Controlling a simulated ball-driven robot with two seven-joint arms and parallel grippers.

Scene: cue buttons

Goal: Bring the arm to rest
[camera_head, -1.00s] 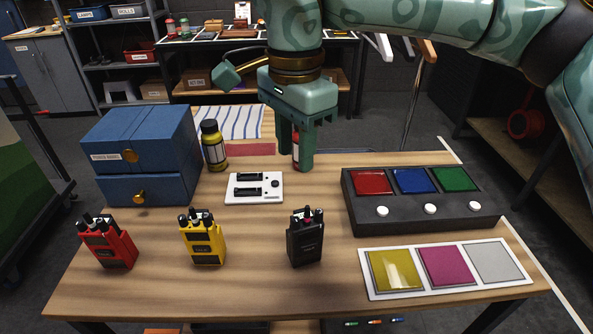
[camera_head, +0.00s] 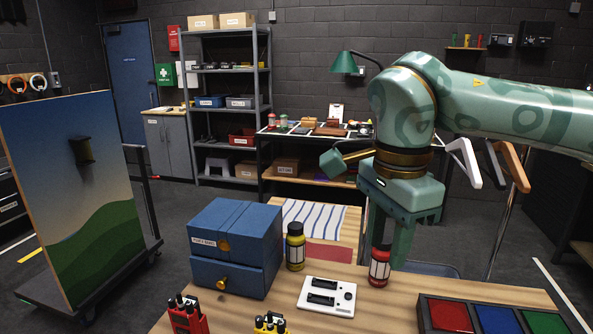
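My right arm comes in from the right edge. Its green gripper (camera_head: 388,245) points down over the far part of the wooden table, with its two fingers apart. My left gripper is not in view.
A blue two-drawer box (camera_head: 236,245), a yellow bottle (camera_head: 295,246) and a white panel (camera_head: 327,297) sit on the table. A dark box with coloured buttons (camera_head: 497,318) is at lower right. Red (camera_head: 186,316) and yellow (camera_head: 270,324) radios show at the bottom edge.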

